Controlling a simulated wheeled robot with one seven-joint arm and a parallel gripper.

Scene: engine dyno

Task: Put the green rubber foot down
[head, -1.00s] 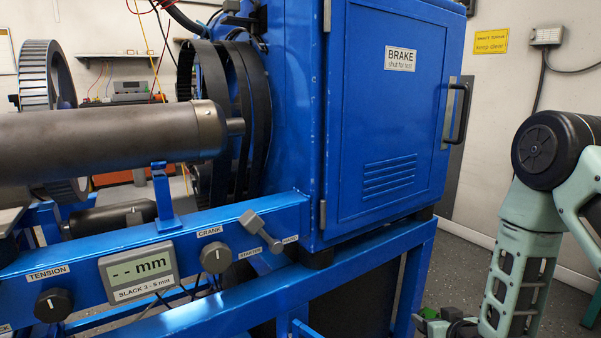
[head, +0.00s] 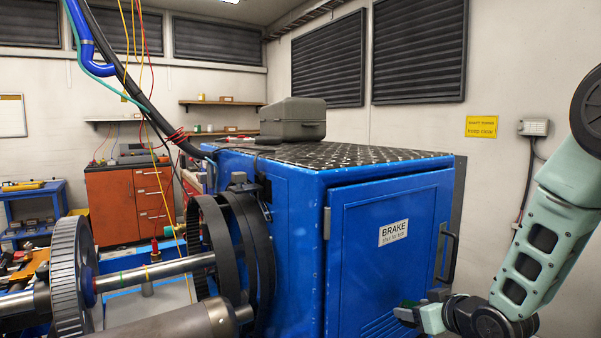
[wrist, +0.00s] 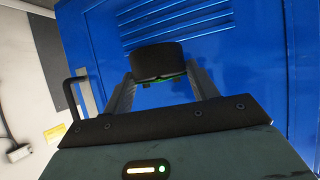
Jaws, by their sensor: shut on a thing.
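My gripper (wrist: 160,84) is shut on the green rubber foot (wrist: 158,62). In the wrist view the foot is a short, mostly black round piece with a little green along its lower edge, held between the two fingers. Behind it is the blue door with its vent slots. In the head view my gripper (head: 416,314) is at the lower right, in front of the blue brake cabinet's door (head: 385,265). The foot is small and hard to make out there.
The cabinet's dark patterned top (head: 335,153) carries a grey case (head: 292,120) towards its back and has free room in front. A black door handle (head: 450,252) sticks out near my arm. Belts (head: 245,240) and a shaft (head: 180,267) lie to the left.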

